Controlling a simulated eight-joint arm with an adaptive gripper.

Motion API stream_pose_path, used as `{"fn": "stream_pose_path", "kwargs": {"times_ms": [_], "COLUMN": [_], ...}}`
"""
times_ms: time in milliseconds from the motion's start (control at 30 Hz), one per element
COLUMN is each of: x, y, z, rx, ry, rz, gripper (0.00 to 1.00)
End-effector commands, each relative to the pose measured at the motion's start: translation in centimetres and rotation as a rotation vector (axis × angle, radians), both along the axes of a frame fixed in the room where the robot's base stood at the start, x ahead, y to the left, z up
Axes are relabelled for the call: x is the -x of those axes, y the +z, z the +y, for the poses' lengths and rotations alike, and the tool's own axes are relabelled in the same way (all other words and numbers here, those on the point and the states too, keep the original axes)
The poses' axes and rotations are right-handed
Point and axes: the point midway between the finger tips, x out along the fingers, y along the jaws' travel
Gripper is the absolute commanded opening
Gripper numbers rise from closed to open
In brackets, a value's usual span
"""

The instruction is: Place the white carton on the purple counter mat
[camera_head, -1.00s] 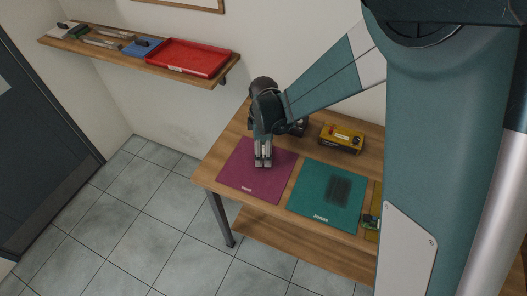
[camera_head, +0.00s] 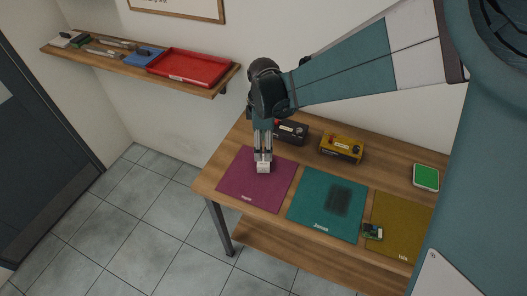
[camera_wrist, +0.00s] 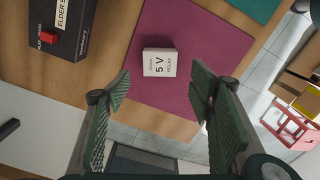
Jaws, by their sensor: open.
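The white carton (camera_wrist: 159,62), a small box printed "5 V RELAY", rests on the purple counter mat (camera_wrist: 205,40) in the wrist view. In the head view the carton (camera_head: 263,168) stands on the purple mat (camera_head: 240,185), just below my gripper (camera_head: 263,157). In the wrist view my gripper (camera_wrist: 160,88) is open, with its green padded fingers spread wide and nothing between them. The carton appears beyond the fingertips, apart from both fingers.
A black box (camera_head: 291,132) and a yellow box (camera_head: 341,147) stand at the table's back. A teal mat (camera_head: 310,205) and an ochre mat (camera_head: 400,215) lie to the right. A red tray (camera_head: 188,65) sits on the wall shelf.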

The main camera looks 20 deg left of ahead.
Motion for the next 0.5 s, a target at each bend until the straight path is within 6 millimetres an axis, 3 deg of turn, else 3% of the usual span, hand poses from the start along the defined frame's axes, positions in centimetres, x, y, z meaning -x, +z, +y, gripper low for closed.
{"fn": "stream_pose_path", "kwargs": {"times_ms": [200,500], "x": [0.0,0.0], "y": [2.2,3.0], "z": [0.0,0.0], "rx": [0.0,0.0], "ry": [0.0,0.0], "rz": [0.0,0.0], "gripper": [0.54,0.54]}}
